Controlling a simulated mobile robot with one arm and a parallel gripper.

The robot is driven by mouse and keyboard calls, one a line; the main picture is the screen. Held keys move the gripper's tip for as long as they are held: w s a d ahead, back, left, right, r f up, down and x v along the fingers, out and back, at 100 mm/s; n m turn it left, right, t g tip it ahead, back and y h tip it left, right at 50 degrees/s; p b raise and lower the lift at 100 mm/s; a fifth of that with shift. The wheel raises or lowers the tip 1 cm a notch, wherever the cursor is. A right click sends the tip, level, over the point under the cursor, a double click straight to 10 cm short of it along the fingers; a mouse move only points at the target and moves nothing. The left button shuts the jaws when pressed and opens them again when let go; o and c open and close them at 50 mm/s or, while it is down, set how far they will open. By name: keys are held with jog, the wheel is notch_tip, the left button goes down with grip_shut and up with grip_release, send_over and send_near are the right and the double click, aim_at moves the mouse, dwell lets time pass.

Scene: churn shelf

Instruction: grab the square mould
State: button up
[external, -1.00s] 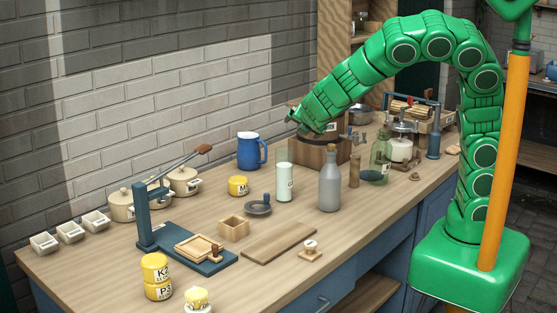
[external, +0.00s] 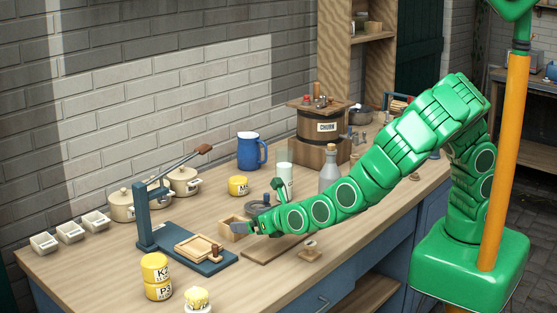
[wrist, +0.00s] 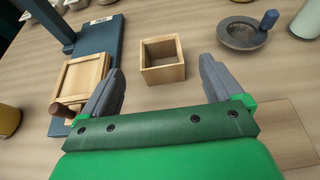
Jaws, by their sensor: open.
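The square mould is a small open wooden box (external: 228,235) on the bench, between the blue press and a flat wooden board. In the wrist view the mould (wrist: 163,75) sits upright and empty, just ahead of and between my fingers. My gripper (external: 247,226) is low over the bench beside the mould. Its grey fingers (wrist: 161,84) are spread apart with nothing between them in the wrist view. The external view partly hides the mould behind my gripper; I cannot tell there whether they touch.
The blue press (external: 185,240) with a wooden frame on its base stands left of the mould. The board (external: 270,250) lies in front. A grey bottle (external: 329,170) and yellow tins (external: 157,272) stand nearby.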

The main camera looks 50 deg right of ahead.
aim_at(227, 222)
jog(key=shift+a+f, duration=0.1)
jog(key=shift+f, duration=0.1)
jog(key=shift+x, duration=3.85)
jog(key=c, duration=1)
jog(key=shift+r, duration=0.1)
jog(key=shift+c, duration=0.2)
